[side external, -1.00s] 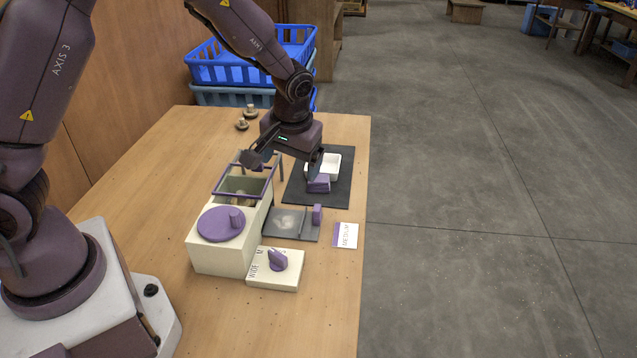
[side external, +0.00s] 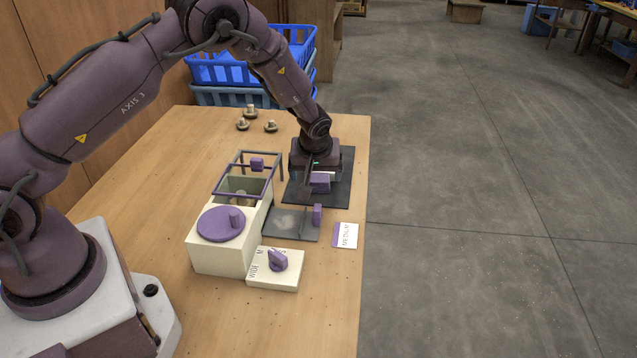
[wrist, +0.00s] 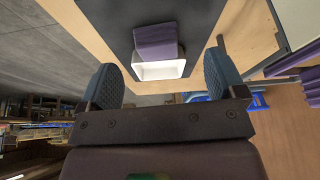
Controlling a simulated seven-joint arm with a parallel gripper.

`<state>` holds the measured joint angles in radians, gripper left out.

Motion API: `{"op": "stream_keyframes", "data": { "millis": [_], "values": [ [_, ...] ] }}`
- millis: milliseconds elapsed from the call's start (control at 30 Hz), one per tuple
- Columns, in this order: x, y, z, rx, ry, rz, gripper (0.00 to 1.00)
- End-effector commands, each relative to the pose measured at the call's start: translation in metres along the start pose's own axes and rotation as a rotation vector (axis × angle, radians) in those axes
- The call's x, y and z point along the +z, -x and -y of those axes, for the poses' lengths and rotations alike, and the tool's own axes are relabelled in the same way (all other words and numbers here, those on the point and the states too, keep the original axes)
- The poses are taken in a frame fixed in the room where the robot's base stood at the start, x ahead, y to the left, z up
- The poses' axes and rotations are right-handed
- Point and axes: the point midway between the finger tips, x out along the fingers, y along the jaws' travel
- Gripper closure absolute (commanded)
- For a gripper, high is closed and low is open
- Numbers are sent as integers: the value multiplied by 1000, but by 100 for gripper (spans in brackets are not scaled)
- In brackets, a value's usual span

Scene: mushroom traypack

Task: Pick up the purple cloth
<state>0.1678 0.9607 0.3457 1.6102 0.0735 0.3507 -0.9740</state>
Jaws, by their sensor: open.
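The purple cloth (side external: 319,183) is a small folded block on the dark mat, at the near side of the white tray. In the wrist view the cloth (wrist: 156,40) lies in front of the gap between my fingers, against or over the edge of the white tray (wrist: 160,69). My gripper (wrist: 165,84) is open and empty, with a finger on each side of the tray and clear space between the fingers and the cloth. In the side view my gripper (side external: 318,180) is low over the mat and hides most of the tray.
The dark mat (side external: 336,195) lies at the table's right part. A cream box (side external: 215,255) with a purple disc and frame stands to the left, near a grey plate (side external: 285,225) and a MEDIUM card (side external: 345,236). Several mushroom-like pieces (side external: 250,112) stand behind. Blue crates (side external: 215,70) are farther back.

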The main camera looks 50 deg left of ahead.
Motion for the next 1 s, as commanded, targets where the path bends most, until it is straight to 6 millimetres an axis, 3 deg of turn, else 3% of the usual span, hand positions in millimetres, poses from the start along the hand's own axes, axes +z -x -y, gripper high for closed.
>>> {"op": "stream_keyframes", "data": {
  "millis": [333, 633, 867, 1000],
  "values": [
    [-2, -46, -5, -1, 0, 1, 11],
    [-2, -51, -6, 0, -1, 1, 11],
    [-2, -51, -5, 0, -1, 1, 61],
    [-2, -50, -6, 0, -1, 1, 64]
  ]
}}
